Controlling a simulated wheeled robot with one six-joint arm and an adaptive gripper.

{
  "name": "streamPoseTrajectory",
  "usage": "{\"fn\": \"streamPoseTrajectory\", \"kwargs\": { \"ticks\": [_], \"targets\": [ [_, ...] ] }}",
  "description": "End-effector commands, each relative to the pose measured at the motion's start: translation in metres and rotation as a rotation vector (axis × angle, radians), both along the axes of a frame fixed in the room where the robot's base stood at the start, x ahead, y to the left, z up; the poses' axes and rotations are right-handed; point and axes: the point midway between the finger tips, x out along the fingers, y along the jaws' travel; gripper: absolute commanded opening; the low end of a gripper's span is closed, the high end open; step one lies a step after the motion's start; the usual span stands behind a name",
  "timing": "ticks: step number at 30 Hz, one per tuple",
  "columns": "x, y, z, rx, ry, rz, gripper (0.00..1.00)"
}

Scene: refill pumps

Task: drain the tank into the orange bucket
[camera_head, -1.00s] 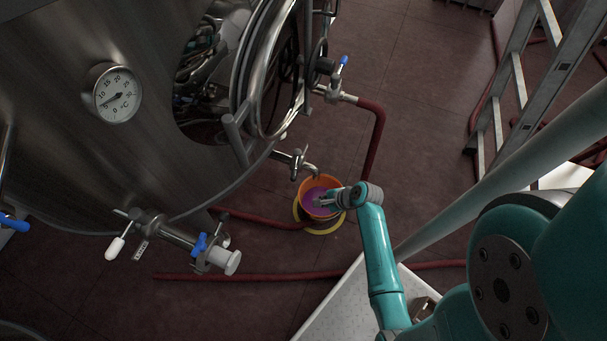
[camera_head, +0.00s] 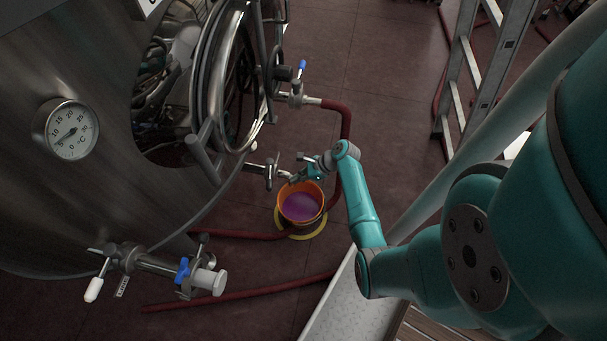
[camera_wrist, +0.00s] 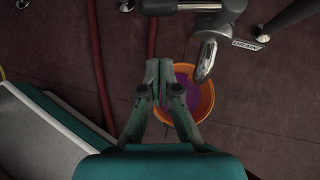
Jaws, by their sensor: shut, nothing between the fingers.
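The steel tank (camera_head: 60,190) fills the left of the head view, with a dial gauge on its wall. Its drain tap (camera_head: 270,172) sticks out low on the tank, above the orange bucket (camera_head: 281,208). The bucket stands upright on the floor and holds purple liquid (camera_head: 302,208). In the wrist view the tap's spout (camera_wrist: 206,60) hangs over the bucket (camera_wrist: 208,108), beside a "DRAIN" tag (camera_wrist: 250,46). My gripper (camera_wrist: 167,64) is shut and empty, next to the spout and above the bucket's left part. I cannot tell whether liquid is running from the spout.
Red hoses (camera_head: 260,287) lie on the floor, and one (camera_head: 346,125) drops from a blue-handled upper valve (camera_head: 297,95). Another valve (camera_head: 190,275) projects at lower left. A metal ladder (camera_head: 470,60) stands at right. A yellow ring (camera_head: 318,231) surrounds the bucket's base.

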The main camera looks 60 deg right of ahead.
Motion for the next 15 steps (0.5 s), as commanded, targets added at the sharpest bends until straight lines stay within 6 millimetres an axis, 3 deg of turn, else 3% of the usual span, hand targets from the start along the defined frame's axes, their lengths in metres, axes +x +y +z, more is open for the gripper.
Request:
{"fn": "streamPoseTrajectory", "kwargs": {
  "ticks": [6, 15],
  "targets": [
    [0.023, 0.017, -0.028, -0.001, 0.002, 0.004, 0.00],
    [0.051, 0.036, -0.026, -0.001, 0.000, 0.002, 0.00]
  ]
}}
